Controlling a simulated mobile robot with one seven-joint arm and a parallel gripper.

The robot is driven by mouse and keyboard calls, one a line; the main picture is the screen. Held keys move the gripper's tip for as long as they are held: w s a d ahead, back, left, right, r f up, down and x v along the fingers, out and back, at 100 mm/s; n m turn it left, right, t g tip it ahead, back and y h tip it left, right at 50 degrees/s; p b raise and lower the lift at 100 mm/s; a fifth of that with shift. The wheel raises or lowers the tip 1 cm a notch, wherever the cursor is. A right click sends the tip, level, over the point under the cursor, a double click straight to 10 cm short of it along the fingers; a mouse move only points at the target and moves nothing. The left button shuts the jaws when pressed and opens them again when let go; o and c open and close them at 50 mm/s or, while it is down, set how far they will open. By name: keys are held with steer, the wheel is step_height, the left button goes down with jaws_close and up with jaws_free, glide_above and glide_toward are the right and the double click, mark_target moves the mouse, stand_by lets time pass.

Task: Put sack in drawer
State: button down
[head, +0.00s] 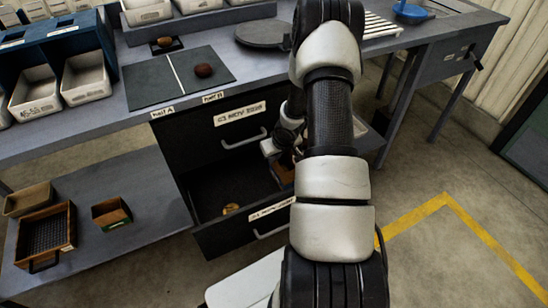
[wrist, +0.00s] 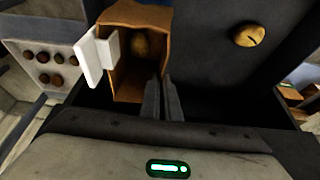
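The sack (wrist: 127,84) is an open-topped brown paper bag with a white tag and a potato inside, seen in the wrist view. My gripper (wrist: 163,84) has its fingers close together at the sack's right wall, and they appear to pinch it. In the head view a small brown part of the sack (head: 285,172) shows over the drawer, mostly hidden behind my arm. The lower drawer (head: 214,240) is pulled open. I cannot tell whether the sack touches the drawer floor. A yellowish potato (head: 231,208) lies in the drawer; it also shows in the wrist view (wrist: 249,34).
The upper drawer (head: 228,133) is closed above the open one. Blue racks with bins stand left. Small boxes (head: 45,240) sit on the lower shelf. Floor at right is clear.

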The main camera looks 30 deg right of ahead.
steer(key=b, duration=0.4)
glide_above(274, 177)
steer(key=f, duration=0.4)
steer(key=shift+w+d+f, duration=0.15)
steer(key=shift+w+f, duration=0.05)
steer(key=shift+f, duration=1.25)
steer(key=c, duration=1.9)
jaws_free()
steer(key=shift+c, duration=0.2)
step_height(274, 177, up, 10)
steer(key=p, duration=0.9)
steer(key=shift+p, duration=0.3)
